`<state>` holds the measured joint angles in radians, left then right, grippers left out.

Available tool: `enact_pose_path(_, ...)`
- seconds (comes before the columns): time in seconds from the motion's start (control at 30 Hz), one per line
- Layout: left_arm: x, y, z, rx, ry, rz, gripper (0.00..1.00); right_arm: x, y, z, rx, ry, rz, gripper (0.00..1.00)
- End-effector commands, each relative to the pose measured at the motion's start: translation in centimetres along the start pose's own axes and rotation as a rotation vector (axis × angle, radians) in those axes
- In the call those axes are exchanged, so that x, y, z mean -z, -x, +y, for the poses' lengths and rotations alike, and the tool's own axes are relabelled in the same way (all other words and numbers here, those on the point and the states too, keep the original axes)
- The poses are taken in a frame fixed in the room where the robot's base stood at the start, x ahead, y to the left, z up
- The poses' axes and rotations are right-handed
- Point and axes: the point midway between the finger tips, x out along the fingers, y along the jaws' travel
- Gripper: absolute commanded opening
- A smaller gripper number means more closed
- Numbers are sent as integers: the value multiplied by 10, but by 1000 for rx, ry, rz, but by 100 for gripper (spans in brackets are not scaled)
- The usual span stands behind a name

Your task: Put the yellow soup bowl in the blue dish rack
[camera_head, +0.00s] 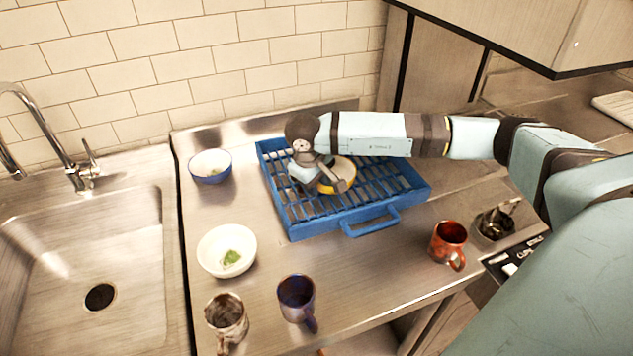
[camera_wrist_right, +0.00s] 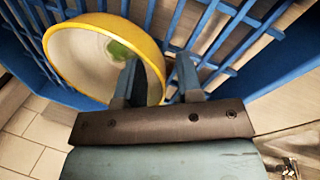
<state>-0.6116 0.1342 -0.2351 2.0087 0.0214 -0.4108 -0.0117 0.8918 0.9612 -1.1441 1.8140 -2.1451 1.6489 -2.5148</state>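The yellow soup bowl (camera_head: 345,166) rests in the blue dish rack (camera_head: 296,222), partly hidden by my right gripper in the head view. In the right wrist view the bowl (camera_wrist_right: 85,62) shows a yellow rim, a pale inside and a green bit. My right gripper (camera_wrist_right: 158,72) is at the bowl, with its fingers apart: one inside the bowl, the other outside beyond the rim. I see a gap between the fingers and the bowl wall. The rack's bars (camera_wrist_right: 225,50) also show in the right wrist view. My left gripper is not in view.
A blue-and-white bowl (camera_head: 211,166) and a white bowl (camera_head: 226,250) stand left of the rack. A speckled mug (camera_head: 226,317), a dark blue mug (camera_head: 297,298) and a red mug (camera_head: 449,241) stand near the counter's front. A sink (camera_head: 85,255) is at the left.

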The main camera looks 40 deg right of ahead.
Motion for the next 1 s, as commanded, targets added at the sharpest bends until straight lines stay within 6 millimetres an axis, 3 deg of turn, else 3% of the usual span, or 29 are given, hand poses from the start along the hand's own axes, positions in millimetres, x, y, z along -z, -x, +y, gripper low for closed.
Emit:
enact_pose_path(0.37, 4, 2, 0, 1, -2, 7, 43, 1, 8, 1, 0, 0, 3, 33)
enact_pose_path(0.8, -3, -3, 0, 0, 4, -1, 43, 1, 96, 1, 1, 0, 4, 33)
enact_pose_path(1.0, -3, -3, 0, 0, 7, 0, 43, 1, 119, 1, 0, -1, 2, 33)
